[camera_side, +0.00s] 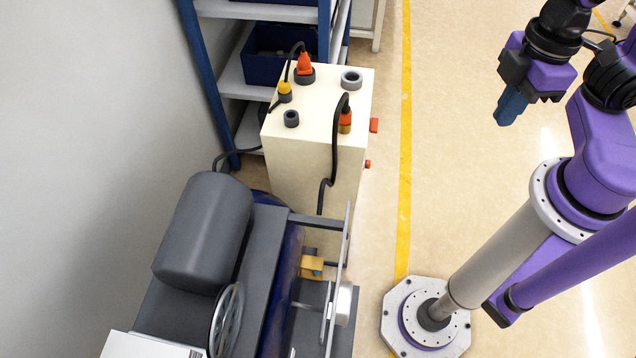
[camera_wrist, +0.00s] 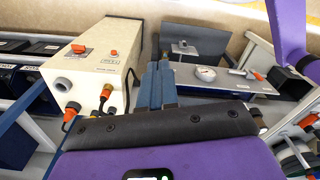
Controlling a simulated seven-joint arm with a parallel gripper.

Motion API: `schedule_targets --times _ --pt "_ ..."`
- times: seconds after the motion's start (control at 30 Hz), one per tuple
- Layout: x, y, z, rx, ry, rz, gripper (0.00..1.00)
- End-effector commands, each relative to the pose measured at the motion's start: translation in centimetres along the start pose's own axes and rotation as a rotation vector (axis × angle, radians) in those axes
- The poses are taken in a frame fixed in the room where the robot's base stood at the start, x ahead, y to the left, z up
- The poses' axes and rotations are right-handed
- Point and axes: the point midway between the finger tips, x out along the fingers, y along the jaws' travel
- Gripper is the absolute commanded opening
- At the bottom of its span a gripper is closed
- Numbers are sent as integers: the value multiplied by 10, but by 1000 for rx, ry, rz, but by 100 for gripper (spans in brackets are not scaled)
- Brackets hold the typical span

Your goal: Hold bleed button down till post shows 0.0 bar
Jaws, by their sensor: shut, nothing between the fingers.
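My gripper (camera_side: 511,106) is shut and empty in the side view, held high over open floor right of the cream cabinet (camera_side: 310,172). Its blue fingers point forward in the wrist view (camera_wrist: 160,72), apart from the cabinet (camera_wrist: 77,71). In the wrist view the cabinet's face carries a red switch (camera_wrist: 78,49), a red part (camera_wrist: 114,52) and a small labelled plate (camera_wrist: 109,61). In the side view a red upper part (camera_side: 374,125) and red lower part (camera_side: 367,164) project from that face. I cannot tell which part is the bleed button, nor read any pressure.
Black cables and orange connectors (camera_side: 304,64) top the cabinet. A blue-framed shelf (camera_side: 222,85) stands behind. Floor around my gripper is clear.

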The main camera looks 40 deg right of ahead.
Motion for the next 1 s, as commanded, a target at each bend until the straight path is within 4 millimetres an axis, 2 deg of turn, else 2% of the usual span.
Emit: schedule_targets --times 0.37,0.53,0.77,1.0 --pt "0 0 -1 0 1 0 0" --pt "8 8 -13 -12 13 10 0" --pt "38 37 -50 -69 64 45 0" --pt "78 75 -83 -150 121 88 0"
